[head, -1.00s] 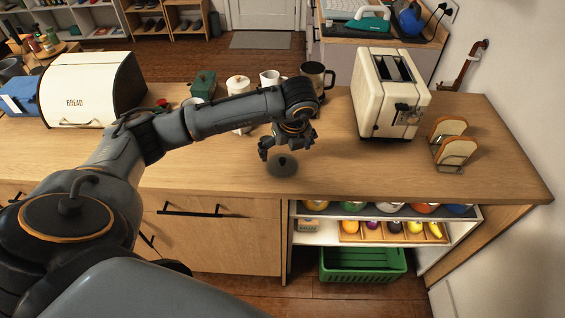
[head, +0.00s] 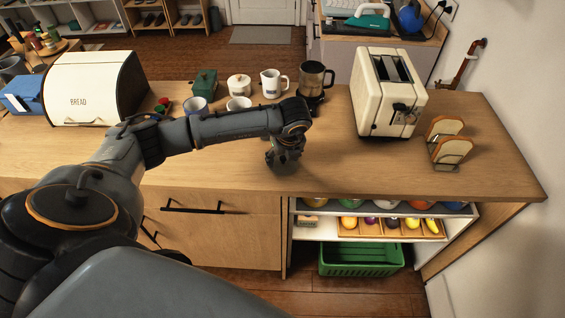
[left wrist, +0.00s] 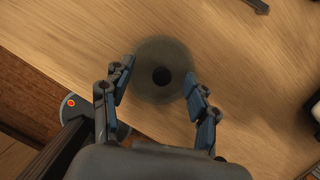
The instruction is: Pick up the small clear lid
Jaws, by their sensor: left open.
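The small clear lid (left wrist: 162,53) is a smoky see-through disc with a dark round knob at its middle. In the left wrist view it lies flat on the wooden counter, at the tips of my left gripper (left wrist: 160,88). That gripper is open, with one finger on each side of the lid's near part and the knob between and slightly beyond the tips. In the head view my left gripper (head: 284,163) points down low over the counter and hides most or all of the lid. My right gripper is not in view.
Behind my left arm stand a dark coffee mug (head: 313,80), a white pitcher (head: 271,83), a white lidded pot (head: 239,85) and a green box (head: 205,83). A cream toaster (head: 385,95) and bread slices in a rack (head: 452,150) are to the right. A bread box (head: 95,88) is at left.

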